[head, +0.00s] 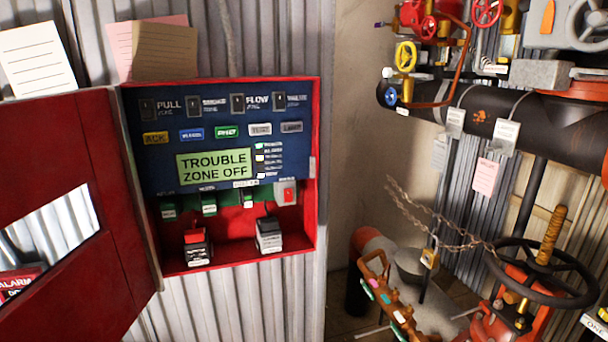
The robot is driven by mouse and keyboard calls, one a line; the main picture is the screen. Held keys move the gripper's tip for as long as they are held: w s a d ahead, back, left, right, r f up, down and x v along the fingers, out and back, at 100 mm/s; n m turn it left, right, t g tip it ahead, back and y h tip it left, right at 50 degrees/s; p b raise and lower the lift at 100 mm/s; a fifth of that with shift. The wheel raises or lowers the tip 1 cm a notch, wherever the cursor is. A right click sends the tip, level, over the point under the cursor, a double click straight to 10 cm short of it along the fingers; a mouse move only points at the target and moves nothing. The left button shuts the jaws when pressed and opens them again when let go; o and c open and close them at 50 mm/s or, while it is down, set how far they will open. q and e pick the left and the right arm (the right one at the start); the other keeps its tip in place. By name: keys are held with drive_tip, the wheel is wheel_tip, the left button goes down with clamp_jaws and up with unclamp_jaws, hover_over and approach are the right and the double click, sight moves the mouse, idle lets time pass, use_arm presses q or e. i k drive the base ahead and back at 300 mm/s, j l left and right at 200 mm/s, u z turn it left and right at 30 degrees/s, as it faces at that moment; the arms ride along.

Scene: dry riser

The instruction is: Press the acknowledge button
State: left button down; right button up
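The acknowledge button (156,138) is a small yellow key marked ACK. It sits at the left end of a row of keys on the blue panel, inside the open red alarm cabinet (318,130). The display (213,165) below it reads "TROUBLE ZONE OFF". Neither of my grippers shows in the head view, and nothing covers the button.
The red cabinet door (100,190) stands open to the left. Blue, green and pale keys (226,132) sit right of the button. Pipes, valves and a black handwheel (543,272) fill the right side. A chain (440,226) hangs there.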

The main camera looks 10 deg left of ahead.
sight(153, 138)
drive_tip(key=u, duration=1.25)
